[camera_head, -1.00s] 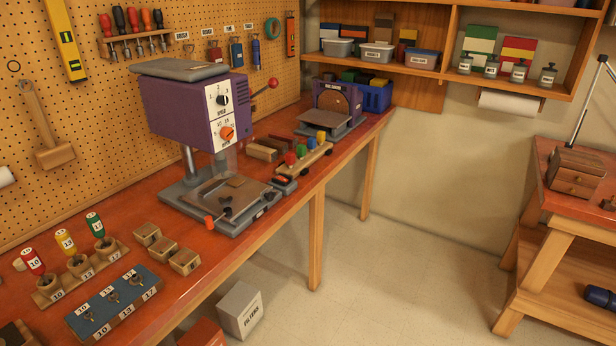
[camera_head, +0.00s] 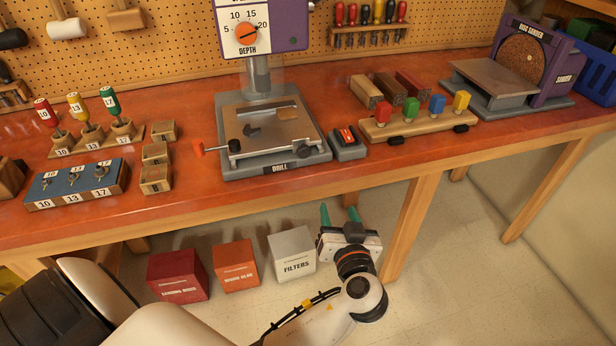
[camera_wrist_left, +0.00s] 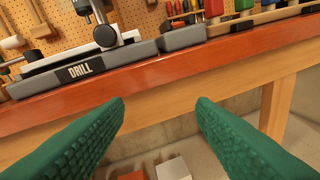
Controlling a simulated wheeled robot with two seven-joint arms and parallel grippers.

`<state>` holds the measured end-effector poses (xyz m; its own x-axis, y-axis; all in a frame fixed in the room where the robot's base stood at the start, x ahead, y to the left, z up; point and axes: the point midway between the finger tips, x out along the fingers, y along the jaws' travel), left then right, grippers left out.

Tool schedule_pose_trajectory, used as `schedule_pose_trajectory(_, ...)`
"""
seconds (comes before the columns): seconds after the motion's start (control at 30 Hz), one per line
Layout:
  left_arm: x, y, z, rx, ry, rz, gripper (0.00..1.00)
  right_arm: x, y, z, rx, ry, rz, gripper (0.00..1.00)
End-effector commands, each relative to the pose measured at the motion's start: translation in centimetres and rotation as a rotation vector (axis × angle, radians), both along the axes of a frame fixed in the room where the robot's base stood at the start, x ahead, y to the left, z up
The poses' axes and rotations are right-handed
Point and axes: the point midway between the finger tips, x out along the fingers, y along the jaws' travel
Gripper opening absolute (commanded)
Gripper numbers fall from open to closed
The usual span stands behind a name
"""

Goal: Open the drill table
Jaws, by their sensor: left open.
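The drill (camera_head: 262,38) stands on the orange bench, its purple head cut off by the top of the head view. Its grey drill table (camera_head: 272,133) has a plate, clamp parts and an orange-tipped handle (camera_head: 199,149) on the left. The DRILL label on its base also shows at upper left in the left wrist view (camera_wrist_left: 80,70). My left gripper (camera_head: 338,212) is below and in front of the bench edge, to the right of the drill base, touching nothing. In the left wrist view its green fingers (camera_wrist_left: 160,106) are wide apart and empty. My right gripper is not seen.
A small switch box (camera_head: 347,143) sits right of the drill. A rack with coloured blocks (camera_head: 418,122) and a disc sander (camera_head: 520,80) stand farther right. Bit holders (camera_head: 80,187) and small wooden blocks are left. Boxes, including FILTERS (camera_head: 292,256), stand on the floor under the bench.

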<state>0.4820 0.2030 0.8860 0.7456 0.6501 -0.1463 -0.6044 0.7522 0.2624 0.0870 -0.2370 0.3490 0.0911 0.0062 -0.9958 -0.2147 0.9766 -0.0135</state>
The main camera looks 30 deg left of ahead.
Motion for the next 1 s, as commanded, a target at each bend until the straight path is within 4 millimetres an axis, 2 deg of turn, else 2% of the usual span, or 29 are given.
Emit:
schedule_pose_trajectory(0.03,-0.9,0.5,2.0,-0.024,-0.096,0.051,0.51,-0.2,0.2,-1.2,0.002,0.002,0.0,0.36)
schedule_pose_trajectory(0.1,-2.1,1.2,4.6,-0.053,-0.195,0.108,0.51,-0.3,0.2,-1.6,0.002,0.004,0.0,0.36)
schedule_pose_trajectory(0.23,-3.2,2.1,6.9,-0.08,-0.286,0.161,0.51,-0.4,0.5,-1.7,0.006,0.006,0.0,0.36)
schedule_pose_trajectory(0.37,-2.4,3.2,7.4,-0.08,-0.297,0.168,0.51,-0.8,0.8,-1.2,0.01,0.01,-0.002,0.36)
schedule_pose_trajectory(0.8,3.0,9.5,7.3,-0.076,-0.292,0.166,0.51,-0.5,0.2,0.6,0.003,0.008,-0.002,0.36)
schedule_pose_trajectory(1.0,4.2,10.8,7.1,-0.08,-0.291,0.166,0.51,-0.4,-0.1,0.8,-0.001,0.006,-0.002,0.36)
